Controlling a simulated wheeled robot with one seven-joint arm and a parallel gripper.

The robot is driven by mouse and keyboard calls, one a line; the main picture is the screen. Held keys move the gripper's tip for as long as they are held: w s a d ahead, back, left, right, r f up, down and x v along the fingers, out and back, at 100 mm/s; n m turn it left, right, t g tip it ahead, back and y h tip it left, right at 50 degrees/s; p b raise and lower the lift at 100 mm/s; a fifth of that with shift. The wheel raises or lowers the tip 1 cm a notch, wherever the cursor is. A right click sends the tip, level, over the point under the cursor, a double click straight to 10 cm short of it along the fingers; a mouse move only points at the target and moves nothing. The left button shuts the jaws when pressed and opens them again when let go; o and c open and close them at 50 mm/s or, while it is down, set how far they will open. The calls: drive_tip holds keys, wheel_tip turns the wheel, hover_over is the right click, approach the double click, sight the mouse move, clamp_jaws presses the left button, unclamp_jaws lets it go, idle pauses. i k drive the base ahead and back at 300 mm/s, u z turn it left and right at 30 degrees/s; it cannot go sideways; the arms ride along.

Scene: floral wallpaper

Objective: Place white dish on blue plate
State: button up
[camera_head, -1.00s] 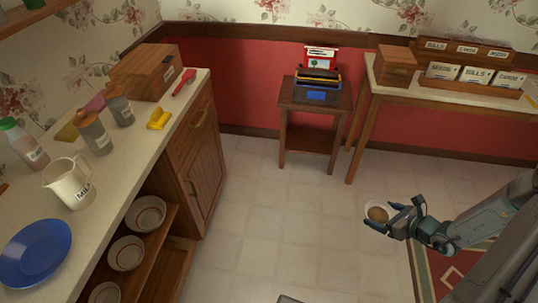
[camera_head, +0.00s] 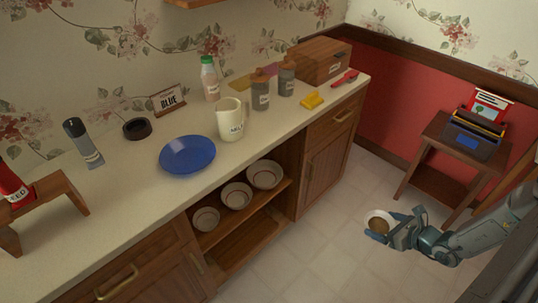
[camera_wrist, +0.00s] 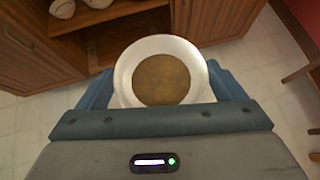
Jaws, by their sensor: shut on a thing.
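The white dish (camera_head: 371,217) is a small round dish with a brown inside, held in my gripper (camera_head: 383,224) over the floor, right of the counter. In the wrist view the white dish (camera_wrist: 124,75) sits between the two blue fingers of my gripper (camera_wrist: 165,82), with its brown round middle facing the camera. My gripper is shut on it. The blue plate (camera_head: 187,155) lies flat and empty on the counter, well to the left of my gripper and higher up.
Bowls (camera_head: 236,195) stand on the open shelf below. A small table (camera_head: 437,155) stands at right.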

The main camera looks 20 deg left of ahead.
sight(189, 157)
drive_tip(key=u, duration=1.45)
